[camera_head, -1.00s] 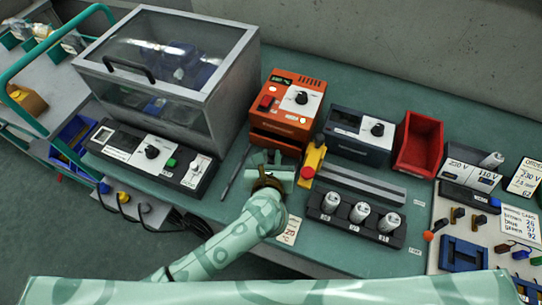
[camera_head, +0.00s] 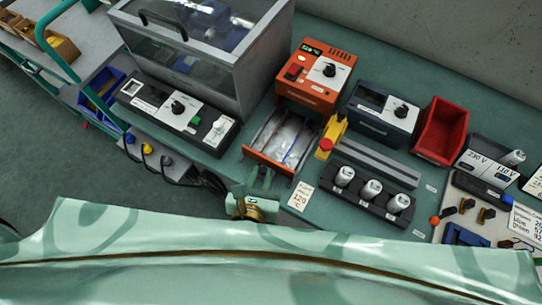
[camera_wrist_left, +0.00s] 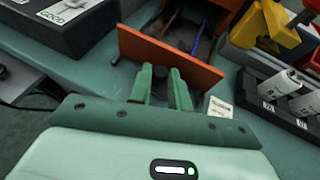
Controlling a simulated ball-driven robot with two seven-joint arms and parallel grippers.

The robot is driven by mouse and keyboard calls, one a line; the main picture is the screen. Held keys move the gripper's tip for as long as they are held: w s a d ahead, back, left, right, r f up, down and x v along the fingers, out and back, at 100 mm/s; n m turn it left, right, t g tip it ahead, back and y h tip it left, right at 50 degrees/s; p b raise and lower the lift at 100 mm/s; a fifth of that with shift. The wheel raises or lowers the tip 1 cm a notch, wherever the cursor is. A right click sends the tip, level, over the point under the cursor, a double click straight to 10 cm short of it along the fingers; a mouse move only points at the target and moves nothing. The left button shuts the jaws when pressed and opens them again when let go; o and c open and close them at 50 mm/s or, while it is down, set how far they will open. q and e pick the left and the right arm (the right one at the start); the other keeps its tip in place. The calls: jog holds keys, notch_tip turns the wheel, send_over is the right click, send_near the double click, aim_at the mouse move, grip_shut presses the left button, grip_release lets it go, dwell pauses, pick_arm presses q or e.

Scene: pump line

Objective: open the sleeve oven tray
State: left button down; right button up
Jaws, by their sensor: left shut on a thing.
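The sleeve oven (camera_head: 314,82) is an orange box with a white dial panel, at the middle of the bench in the head view. Its tray (camera_head: 284,172) is pulled well out toward me, with clear, shiny contents and a blue line showing inside. My left gripper (camera_head: 262,180) is at the tray's orange front and is shut on it, probably at a handle the fingers hide. In the left wrist view the fingers (camera_wrist_left: 166,78) reach the orange tray front (camera_wrist_left: 200,72). My right gripper is not in view.
A yellow piece with a red button (camera_head: 328,143) stands right of the tray. A black rack with several white cylinders (camera_head: 371,188) is further right. A control box (camera_head: 180,108) is left of the tray. A 120 °C card (camera_head: 300,196) lies near the bench edge.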

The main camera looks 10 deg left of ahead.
pick_arm(q)
jog(key=shift+s+a, duration=0.2)
jog(key=shift+s, duration=0.35)
jog(key=c, duration=1.3)
grip_release()
jog(key=shift+r, duration=0.1)
